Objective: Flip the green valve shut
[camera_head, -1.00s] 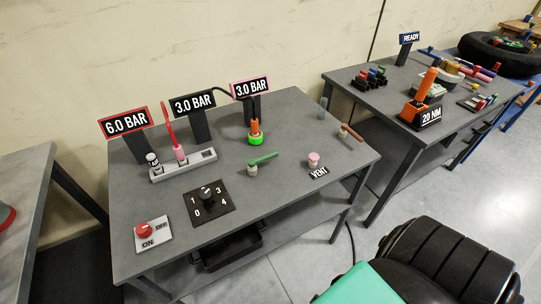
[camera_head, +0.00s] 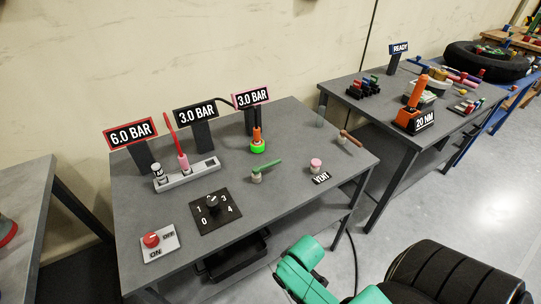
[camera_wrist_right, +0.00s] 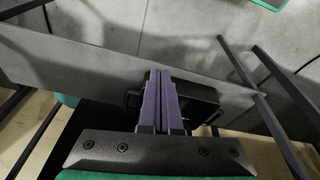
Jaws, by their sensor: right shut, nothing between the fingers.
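In the head view a green part of my arm is at the bottom, off the table's front edge. My left gripper is not in view.
A red ON/OFF knob (camera_head: 151,240) is at the near left. A black tray (camera_head: 238,262) lies under the tabletop.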

